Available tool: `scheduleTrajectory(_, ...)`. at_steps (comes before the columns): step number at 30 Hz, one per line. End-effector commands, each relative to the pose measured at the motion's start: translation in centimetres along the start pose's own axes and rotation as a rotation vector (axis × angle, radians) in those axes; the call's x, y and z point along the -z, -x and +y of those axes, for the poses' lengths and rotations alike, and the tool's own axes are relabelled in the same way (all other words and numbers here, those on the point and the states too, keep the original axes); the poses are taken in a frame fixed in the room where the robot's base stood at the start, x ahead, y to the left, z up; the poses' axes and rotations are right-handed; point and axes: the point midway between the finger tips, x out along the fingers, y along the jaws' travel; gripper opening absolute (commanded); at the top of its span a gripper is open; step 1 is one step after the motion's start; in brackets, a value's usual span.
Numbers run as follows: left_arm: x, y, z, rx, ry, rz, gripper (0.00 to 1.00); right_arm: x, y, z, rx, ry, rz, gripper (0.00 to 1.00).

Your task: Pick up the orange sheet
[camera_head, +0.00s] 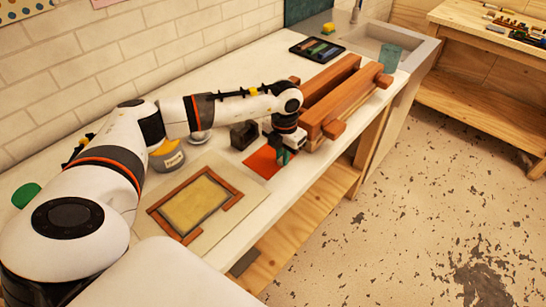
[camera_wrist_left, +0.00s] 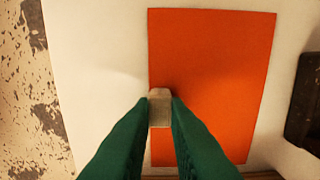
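The orange sheet (camera_head: 260,163) lies on the white worktop, partly covered by my left arm's end in the head view. In the left wrist view the sheet (camera_wrist_left: 213,70) is a flat rectangle. My left gripper (camera_head: 284,157) has green fingers and is at the sheet's front edge. In the left wrist view the fingertips (camera_wrist_left: 160,100) stand a narrow gap apart. A small pale block (camera_wrist_left: 159,108) fills the gap, overlapping the sheet's left edge. I cannot tell whether the fingers press on it. My right gripper is not in view.
A black dispenser (camera_head: 243,135) stands close behind the sheet. A large wooden press (camera_head: 335,97) stands to the right. The worktop's front edge is close.

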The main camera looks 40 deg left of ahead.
Motion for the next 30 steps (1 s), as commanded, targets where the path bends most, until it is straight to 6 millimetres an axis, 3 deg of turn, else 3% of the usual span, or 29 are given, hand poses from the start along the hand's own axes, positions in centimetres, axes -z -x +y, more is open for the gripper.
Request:
scheduleTrajectory(11,0.0,0.1,0.0,0.0,0.0,0.001,0.0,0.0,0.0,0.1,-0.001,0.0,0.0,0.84)
scheduleTrajectory(17,0.1,1.4,0.0,-0.001,0.001,0.004,0.0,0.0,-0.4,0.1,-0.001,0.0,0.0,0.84)
scheduleTrajectory(23,0.1,4.9,0.0,0.0,0.0,0.007,0.0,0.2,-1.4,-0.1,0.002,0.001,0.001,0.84)
scheduleTrajectory(30,0.1,10.8,0.0,0.0,0.0,0.006,0.0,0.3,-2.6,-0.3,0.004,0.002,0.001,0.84)
